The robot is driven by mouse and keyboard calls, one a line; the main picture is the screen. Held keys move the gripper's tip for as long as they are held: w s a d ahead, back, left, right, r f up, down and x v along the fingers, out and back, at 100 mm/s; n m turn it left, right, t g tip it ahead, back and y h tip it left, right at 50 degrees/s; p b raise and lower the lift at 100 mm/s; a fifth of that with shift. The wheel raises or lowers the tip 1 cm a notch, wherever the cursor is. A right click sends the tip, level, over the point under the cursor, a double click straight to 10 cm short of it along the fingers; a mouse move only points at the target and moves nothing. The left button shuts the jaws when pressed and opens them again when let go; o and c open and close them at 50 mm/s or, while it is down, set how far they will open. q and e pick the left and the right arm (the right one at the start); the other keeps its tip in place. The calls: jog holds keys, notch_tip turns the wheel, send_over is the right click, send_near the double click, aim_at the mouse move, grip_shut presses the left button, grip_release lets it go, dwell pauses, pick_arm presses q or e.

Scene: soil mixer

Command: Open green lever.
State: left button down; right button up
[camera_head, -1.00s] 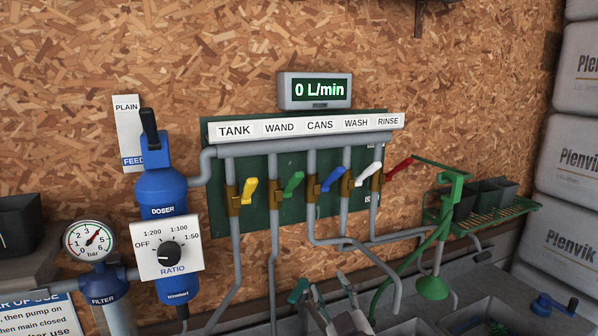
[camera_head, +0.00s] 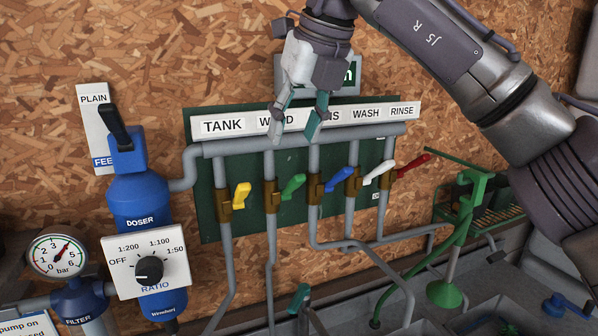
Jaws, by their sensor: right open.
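The green lever (camera_head: 292,187) sits on a brass valve on the second pipe from the left, under the partly covered WAND label (camera_head: 262,124). Its handle slants up to the right. My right gripper (camera_head: 294,133) hangs down from the top, open and empty, with its fingers in front of the label strip. Its fingertips appear above the green lever in the picture, apart from it. Part of my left gripper (camera_head: 302,300) shows at the bottom edge, below the levers; most of it is out of frame.
The yellow lever (camera_head: 241,195) is left of the green one; blue (camera_head: 335,179), white (camera_head: 379,173) and red (camera_head: 412,164) levers are to its right. The flow display (camera_head: 351,75) is mostly hidden by my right arm. A blue doser (camera_head: 139,200) stands left.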

aim_at(299, 185)
jog(key=shift+m+h, duration=0.3)
jog(key=shift+h, duration=0.4)
jog(key=w+f+p, duration=0.1)
jog(key=f, duration=0.2)
jog(key=w+f+p, duration=0.1)
jog(key=w+f, duration=0.1)
jog(key=f, duration=0.1)
jog(key=w+f+p, duration=0.2)
jog(key=f, duration=0.2)
jog(key=shift+w+d, duration=0.25)
jog(key=shift+d, duration=0.05)
pick_arm(q)
jog(key=r, duration=0.2)
jog(key=w+r, duration=0.1)
jog(key=r, duration=0.1)
jog(key=shift+w+a, duration=0.1)
pick_arm(e)
jog(key=shift+a+f, duration=0.1)
jog(key=shift+f, duration=0.3)
jog(key=shift+c, duration=0.2)
pick_arm(q)
jog(key=shift+w, duration=0.1)
pick_arm(e)
grip_shut()
